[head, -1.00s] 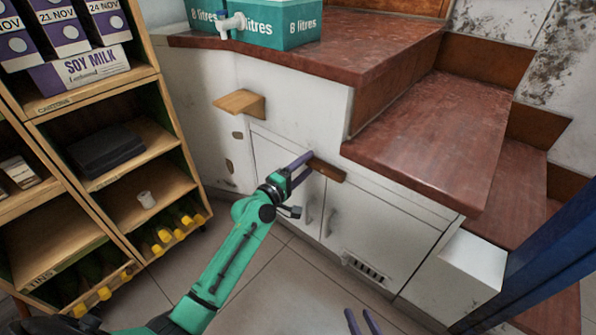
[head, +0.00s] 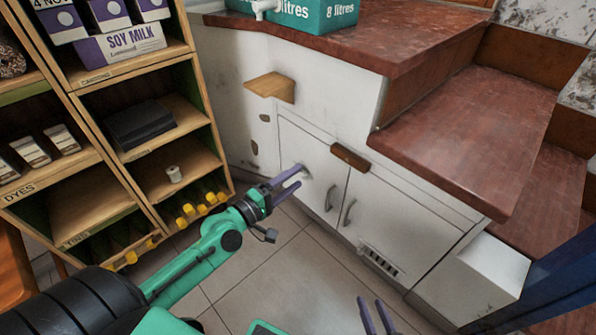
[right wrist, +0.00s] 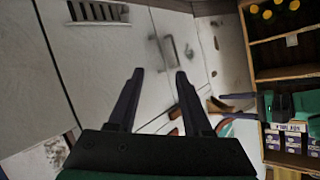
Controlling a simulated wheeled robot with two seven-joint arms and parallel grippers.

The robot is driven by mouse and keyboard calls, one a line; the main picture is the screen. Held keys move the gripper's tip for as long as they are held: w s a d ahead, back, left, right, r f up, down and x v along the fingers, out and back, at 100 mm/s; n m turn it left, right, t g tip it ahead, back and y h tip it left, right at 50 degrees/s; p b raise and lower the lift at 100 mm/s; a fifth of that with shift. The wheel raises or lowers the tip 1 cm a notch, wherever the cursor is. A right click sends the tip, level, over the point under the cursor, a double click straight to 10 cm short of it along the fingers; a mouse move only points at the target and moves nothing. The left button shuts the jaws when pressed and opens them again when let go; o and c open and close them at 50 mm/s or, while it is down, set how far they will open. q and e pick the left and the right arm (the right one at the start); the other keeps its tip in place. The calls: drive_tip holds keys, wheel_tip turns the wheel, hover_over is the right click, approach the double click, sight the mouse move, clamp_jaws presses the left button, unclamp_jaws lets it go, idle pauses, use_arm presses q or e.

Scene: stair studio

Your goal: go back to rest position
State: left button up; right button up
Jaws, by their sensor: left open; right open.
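My left gripper (head: 288,181) is open and empty in the head view, its purple fingers in front of the white cupboard doors (head: 313,168). Its green arm comes in from the lower left. My right gripper (head: 376,316) shows only its two purple fingers at the bottom edge of the head view, apart and empty above the floor. In the right wrist view, the right gripper (right wrist: 159,76) is open with nothing between its fingers, facing the cupboard front.
A shelf unit (head: 205,118) with soy milk cartons (head: 122,43) and yellow-capped bottles stands at the left. Wooden stairs (head: 470,140) rise at the right above the cupboard. A small wooden ledge (head: 271,87) juts from the cabinet wall. The tiled floor (head: 262,270) is clear.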

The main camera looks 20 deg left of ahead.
use_arm(q)
drive_tip(key=s+d+f+m+g+p, duration=0.3)
drive_tip(key=s+d+f+m+g, duration=0.3)
drive_tip(key=s+d+f+m, duration=0.85)
drive_tip(key=s+a+r+g+y+p, duration=0.2)
drive_tip(key=s+a+p, duration=0.4)
drive_tip(key=p, duration=0.6)
drive_tip(key=s+a+r+m+g+y+p, duration=0.1)
drive_tip(key=s+a+g+p, duration=0.3)
drive_tip(key=s+p, duration=0.5)
drive_tip(key=s+a+r+g+y+p, duration=0.3)
drive_tip(key=s+a+p, duration=0.4)
drive_tip(key=p, duration=0.9)
drive_tip(key=shift+s+a+g+y, duration=0.3)
drive_tip(key=shift+s+a+y, duration=0.1)
drive_tip(key=shift+a, duration=0.5)
use_arm(e)
drive_tip(key=s+d+r+g+h, duration=0.3)
drive_tip(key=s+d+r+g, duration=0.1)
drive_tip(key=s+d, duration=0.6)
drive_tip(key=s+d+r+g+h, duration=0.3)
drive_tip(key=s+d+g, duration=0.3)
drive_tip(key=s+d, duration=0.4)
drive_tip(key=shift+s+r+n+g+h, duration=0.4)
drive_tip(key=shift+s, duration=0.5)
